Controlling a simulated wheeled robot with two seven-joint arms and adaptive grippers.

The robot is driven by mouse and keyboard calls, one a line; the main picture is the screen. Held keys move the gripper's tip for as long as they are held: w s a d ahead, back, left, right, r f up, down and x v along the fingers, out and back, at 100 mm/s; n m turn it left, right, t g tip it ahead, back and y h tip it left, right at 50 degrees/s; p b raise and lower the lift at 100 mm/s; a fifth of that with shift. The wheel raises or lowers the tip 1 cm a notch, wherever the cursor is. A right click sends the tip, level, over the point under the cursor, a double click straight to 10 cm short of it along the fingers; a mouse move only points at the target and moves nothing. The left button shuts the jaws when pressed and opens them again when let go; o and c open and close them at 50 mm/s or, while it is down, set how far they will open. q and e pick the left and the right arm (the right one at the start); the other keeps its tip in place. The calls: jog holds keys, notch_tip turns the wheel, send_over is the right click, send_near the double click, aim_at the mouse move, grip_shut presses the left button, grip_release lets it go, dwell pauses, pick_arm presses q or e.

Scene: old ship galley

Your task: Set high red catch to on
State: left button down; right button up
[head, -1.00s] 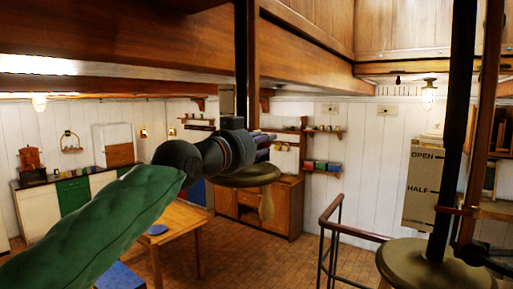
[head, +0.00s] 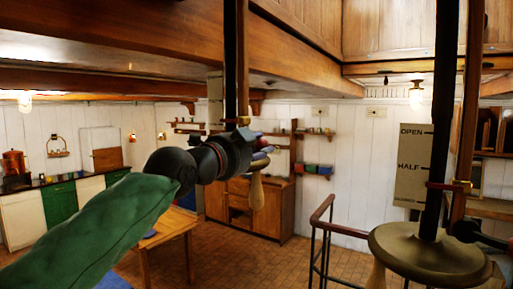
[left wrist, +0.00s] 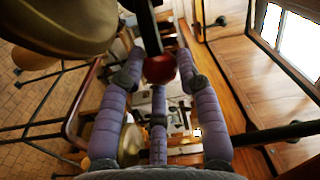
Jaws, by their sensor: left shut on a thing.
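In the left wrist view, a round red knob (left wrist: 159,69) sits among the purple fingers of my left gripper (left wrist: 160,80), at the end of a dark bar. I take this knob to be the red catch. The fingers close in around it. In the head view my left gripper (head: 262,146) is at the far dark pole (head: 232,60), just above a wooden handle (head: 257,192). There the gripper hides the knob, and the catch's setting cannot be read. My right gripper is not in view.
A brass-coloured wheel (head: 430,256) on a near dark pole (head: 445,120) stands at right, beside a board (head: 413,163) marked OPEN and HALF. A railing (head: 325,230) stands at centre.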

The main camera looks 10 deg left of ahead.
pick_arm(q)
jog(key=shift+f+m, duration=0.25)
jog(key=shift+m, duration=0.05)
jog(key=c, duration=0.9)
grip_release()
jog(key=shift+s, duration=0.1)
jog(key=shift+o, duration=0.2)
jog(key=shift+s, duration=0.1)
jog(key=v, duration=1.2)
